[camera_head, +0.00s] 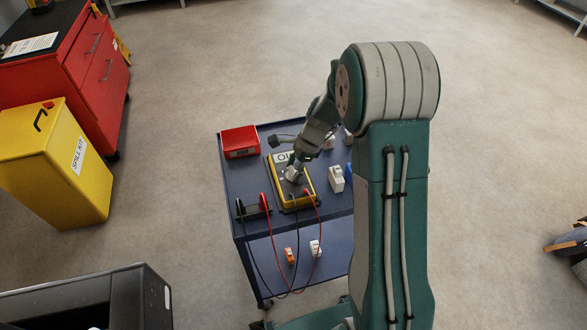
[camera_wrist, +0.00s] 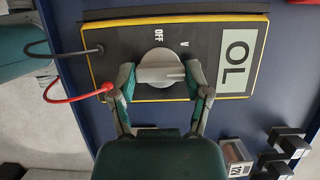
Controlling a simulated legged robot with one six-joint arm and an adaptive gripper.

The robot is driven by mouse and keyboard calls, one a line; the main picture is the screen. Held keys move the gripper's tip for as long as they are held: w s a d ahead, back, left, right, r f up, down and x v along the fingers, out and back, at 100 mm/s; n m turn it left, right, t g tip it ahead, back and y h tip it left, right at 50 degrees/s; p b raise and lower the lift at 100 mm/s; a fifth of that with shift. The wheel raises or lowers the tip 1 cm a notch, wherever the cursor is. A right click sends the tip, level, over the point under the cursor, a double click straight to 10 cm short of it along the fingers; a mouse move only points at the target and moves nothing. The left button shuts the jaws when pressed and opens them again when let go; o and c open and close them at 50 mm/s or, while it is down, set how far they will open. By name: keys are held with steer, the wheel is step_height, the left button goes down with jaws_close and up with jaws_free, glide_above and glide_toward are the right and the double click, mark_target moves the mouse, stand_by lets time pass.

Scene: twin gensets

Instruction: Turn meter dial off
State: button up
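The meter (camera_head: 306,186) lies on the cart's top, with a yellow rim and a display. In the wrist view the meter (camera_wrist: 110,40) shows a dark face, an "OL" display, and "OFF" and "V" marks above the dial. The round grey meter dial (camera_wrist: 158,65) has a raised bar lying crosswise in the picture. My gripper (camera_wrist: 160,80) has one finger at each end of this bar, seemingly touching both. My gripper (camera_head: 293,175) also shows over the meter in the head view, where it hides the dial. The dial's exact pointing direction is unclear.
Red and black leads (camera_wrist: 70,92) plug into the meter's left side in the wrist view. A red box (camera_head: 240,142) and white blocks (camera_head: 336,180) stand on the blue cart (camera_head: 236,185). A yellow spill kit bin (camera_head: 60,170) and red cabinet (camera_head: 95,70) stand at left.

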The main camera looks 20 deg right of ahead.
steer(key=shift+f+n, duration=0.1)
steer(key=shift+n, duration=0.2)
steer(key=n+g, duration=0.1)
steer(key=n, duration=0.2)
steer(key=shift+n+g, duration=0.3)
steer(key=shift+g, duration=0.1)
steer(key=n+g+h, duration=0.1)
steer(key=n, duration=0.3)
steer(key=shift+n, duration=0.3)
steer(key=n, duration=0.2)
steer(key=n+g+h, duration=0.1)
steer(key=n, duration=0.1)
steer(key=shift+a+h, duration=0.1)
steer(key=shift+h, duration=0.2)
steer(key=shift+w+n+g+h, duration=0.15)
steer(key=shift+n+h, duration=0.3)
steer(key=shift+n, duration=0.8)
steer(key=shift+s+n+g+h, duration=0.1)
steer(key=shift+n+g+h, duration=0.25)
steer(key=shift+n, duration=0.9)
steer(key=o, duration=1.2)
steer(key=shift+c, duration=0.2)
